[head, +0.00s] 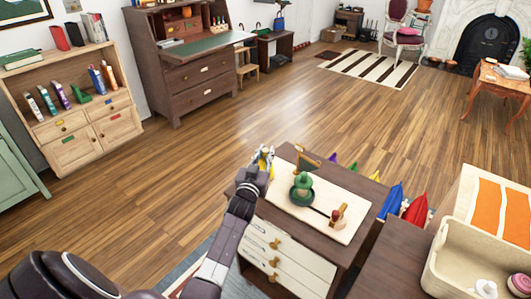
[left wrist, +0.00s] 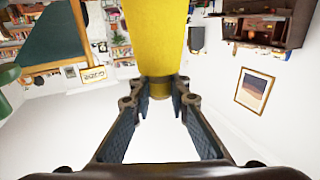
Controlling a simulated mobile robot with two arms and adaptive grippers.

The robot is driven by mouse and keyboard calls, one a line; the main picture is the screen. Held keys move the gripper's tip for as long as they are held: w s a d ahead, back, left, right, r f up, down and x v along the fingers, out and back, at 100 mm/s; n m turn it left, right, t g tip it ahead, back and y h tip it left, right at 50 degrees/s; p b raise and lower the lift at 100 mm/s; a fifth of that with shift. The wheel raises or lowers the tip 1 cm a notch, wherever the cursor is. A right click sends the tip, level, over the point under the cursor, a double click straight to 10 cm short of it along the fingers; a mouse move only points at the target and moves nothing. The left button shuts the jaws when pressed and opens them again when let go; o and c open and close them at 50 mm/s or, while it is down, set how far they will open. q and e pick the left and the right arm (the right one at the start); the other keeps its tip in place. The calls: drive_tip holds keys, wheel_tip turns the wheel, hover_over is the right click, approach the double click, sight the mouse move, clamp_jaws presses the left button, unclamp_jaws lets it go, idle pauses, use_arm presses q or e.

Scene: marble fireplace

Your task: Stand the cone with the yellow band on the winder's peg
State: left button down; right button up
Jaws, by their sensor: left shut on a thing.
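My left gripper (head: 256,176) is above the left edge of a dark wooden cabinet, shut on the cone with the yellow band (head: 265,157). In the left wrist view the yellow piece (left wrist: 158,35) is large between the fingertips (left wrist: 160,92) and narrows toward them. What looks like the winder is a cream board (head: 325,228) on the cabinet. It bears a green rounded piece (head: 301,188), a dark green flag-like panel (head: 306,164) and a small wooden post with a red part (head: 337,215). I cannot tell which part is the peg. The cone is apart from these. My right gripper is not in view.
The cabinet has pale drawers (head: 270,258) in front. Coloured pointed pieces, including blue (head: 391,201) and red (head: 416,209), stand beyond its right side. Wooden floor (head: 220,130) is open behind.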

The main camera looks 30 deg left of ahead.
use_arm(q)
drive_tip(key=shift+f, duration=0.2)
drive_tip(key=c, duration=1.8)
unclamp_jaws()
drive_tip(key=shift+o, duration=0.2)
drive_tip(key=v, duration=1.2)
